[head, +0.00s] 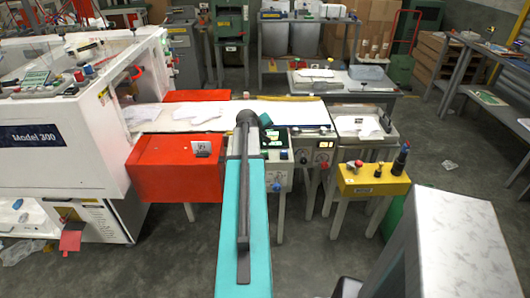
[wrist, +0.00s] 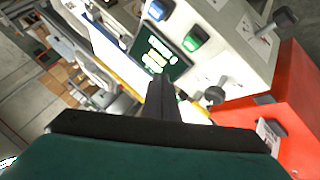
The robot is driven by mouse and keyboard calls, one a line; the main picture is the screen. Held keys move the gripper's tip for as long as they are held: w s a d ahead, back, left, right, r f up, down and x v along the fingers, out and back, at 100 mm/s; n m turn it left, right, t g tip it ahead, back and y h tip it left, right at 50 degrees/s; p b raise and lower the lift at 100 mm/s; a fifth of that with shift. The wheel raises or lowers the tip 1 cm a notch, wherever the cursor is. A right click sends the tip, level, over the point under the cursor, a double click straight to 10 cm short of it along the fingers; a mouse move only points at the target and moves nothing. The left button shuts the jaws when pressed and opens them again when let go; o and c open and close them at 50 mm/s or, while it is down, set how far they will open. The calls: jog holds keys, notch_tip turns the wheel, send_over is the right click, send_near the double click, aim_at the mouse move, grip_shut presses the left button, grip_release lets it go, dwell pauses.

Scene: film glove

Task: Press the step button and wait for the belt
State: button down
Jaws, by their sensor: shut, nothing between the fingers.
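In the wrist view my gripper (wrist: 161,80) is shut and empty, its fingers pointing at a light grey control box (wrist: 235,25). The box has a green button (wrist: 195,38), a blue button (wrist: 158,10) and a dark panel with a lit display (wrist: 157,52). The fingertips overlap the panel's lower edge in the picture; I cannot tell whether they touch it. Which button is the step button is not readable. In the head view the control box (head: 276,178) stands partly hidden behind my arm. The white belt (head: 190,115) runs behind it, with pale sheets on it.
A red box (head: 175,165) adjoins the control box on the left. A yellow box (head: 372,180) with a red button and dark knobs stands to the right. A large white machine (head: 60,120) fills the left. A grey cabinet (head: 460,245) stands at front right.

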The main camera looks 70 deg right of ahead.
aim_at(264, 153)
jog(key=shift+f+b, duration=1.6)
jog(key=shift+f, duration=1.7)
jog(key=shift+f, duration=0.1)
jog(key=shift+s+f+b, duration=0.15)
jog(key=shift+f+b, duration=0.15)
